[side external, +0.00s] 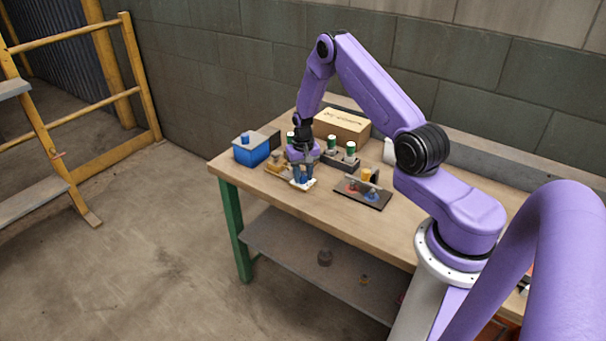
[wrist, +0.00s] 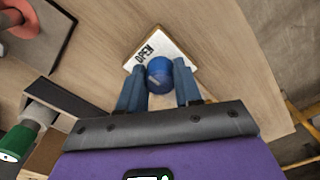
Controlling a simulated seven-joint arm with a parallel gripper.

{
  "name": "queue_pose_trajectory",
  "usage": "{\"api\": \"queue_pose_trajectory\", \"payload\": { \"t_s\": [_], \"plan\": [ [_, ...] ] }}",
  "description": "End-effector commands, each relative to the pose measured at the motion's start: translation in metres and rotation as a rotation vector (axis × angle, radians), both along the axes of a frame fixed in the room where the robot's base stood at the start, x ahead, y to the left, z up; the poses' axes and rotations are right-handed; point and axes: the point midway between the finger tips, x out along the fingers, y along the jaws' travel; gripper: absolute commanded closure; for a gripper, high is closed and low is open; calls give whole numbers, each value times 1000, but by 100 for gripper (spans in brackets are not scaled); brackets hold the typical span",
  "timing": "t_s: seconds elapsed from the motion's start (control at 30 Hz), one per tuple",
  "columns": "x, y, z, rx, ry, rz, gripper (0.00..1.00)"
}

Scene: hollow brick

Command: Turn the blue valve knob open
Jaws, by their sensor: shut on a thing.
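The blue valve knob (wrist: 160,76) is round and sits on a pale plate (wrist: 177,46) marked "OPEN". My gripper (wrist: 160,84) reaches over the plate with one finger on each side of the knob, shut on it. In the side external view my gripper (side external: 302,172) points down at the white plate (side external: 303,184) near the front edge of the workbench. The fingers hide most of the knob there. The knob's exact turn angle cannot be told.
A blue box (side external: 251,151) stands left on the workbench (side external: 330,205). A cardboard box (side external: 342,126) and green-topped cylinders (side external: 350,148) stand behind. A dark board (side external: 362,192) with coloured parts lies to the right. A small tan object (side external: 276,165) sits close left of my gripper.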

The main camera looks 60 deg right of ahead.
Motion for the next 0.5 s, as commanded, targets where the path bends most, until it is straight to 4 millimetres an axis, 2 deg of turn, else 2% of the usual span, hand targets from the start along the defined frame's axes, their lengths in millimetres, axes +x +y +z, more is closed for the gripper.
{"api": "queue_pose_trajectory", "payload": {
  "t_s": [0.03, 0.07, 0.1, 0.13, 0.5],
  "plan": [
    [-1, 0, 0, 1, 4, 0, 97],
    [-1, 0, 0, 1, 4, 0, 63],
    [-1, 0, 0, 1, 4, 0, 50],
    [-1, 0, 0, 1, 4, 0, 41],
    [0, 0, 3, 0, 0, 1, 41]
  ]
}}
